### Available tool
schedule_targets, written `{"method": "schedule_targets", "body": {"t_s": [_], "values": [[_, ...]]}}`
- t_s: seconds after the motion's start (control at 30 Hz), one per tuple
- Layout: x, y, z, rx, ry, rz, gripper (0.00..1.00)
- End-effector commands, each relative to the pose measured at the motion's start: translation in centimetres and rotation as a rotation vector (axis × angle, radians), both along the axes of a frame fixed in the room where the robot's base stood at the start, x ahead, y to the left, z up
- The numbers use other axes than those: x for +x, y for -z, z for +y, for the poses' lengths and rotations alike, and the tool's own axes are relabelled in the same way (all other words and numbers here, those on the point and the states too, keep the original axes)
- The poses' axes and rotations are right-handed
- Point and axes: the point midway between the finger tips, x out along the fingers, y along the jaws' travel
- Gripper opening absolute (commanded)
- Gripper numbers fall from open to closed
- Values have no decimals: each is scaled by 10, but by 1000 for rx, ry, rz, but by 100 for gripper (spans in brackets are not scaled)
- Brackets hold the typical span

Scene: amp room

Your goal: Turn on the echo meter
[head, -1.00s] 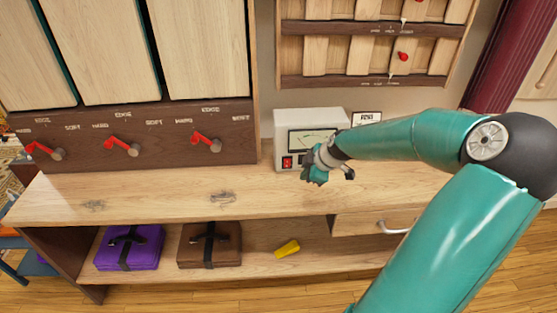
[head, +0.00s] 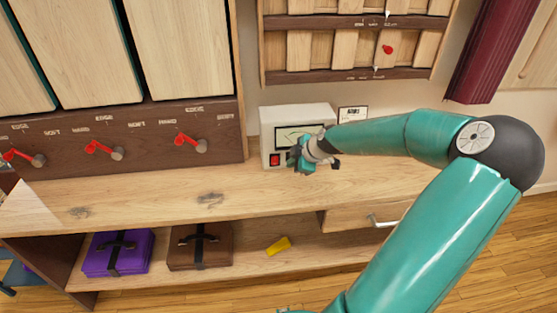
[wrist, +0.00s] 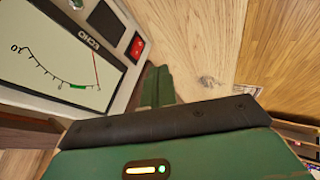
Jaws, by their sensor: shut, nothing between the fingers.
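The echo meter (head: 292,114) is a pale box with a dial, standing on the wooden counter against the wall. Its red rocker switch (head: 275,160) is low on the front, left of my gripper (head: 298,164). My gripper is shut and empty, in front of the meter's lower face, and hides part of it. In the wrist view the dial marked ECHO (wrist: 60,60) fills the upper left, and the red switch (wrist: 137,46) shows just beyond the shut fingers (wrist: 160,85). The fingertips look close to the switch; I cannot tell whether they touch the meter.
Red levers (head: 190,140) line a dark panel at the left. A small sign (head: 352,114) stands right of the meter. The counter (head: 130,195) is mostly clear. Below are a purple case (head: 100,262), a brown case (head: 185,258) and a yellow object (head: 278,246).

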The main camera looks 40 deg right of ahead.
Motion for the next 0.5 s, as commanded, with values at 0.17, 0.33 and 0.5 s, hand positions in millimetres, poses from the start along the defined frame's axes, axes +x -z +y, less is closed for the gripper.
{"method": "schedule_targets", "body": {"t_s": [0.17,0.33,0.5], "values": [[20,21,4,0,-7,0,0],[39,43,5,1,-7,1,0],[56,65,7,1,-7,1,0]]}}
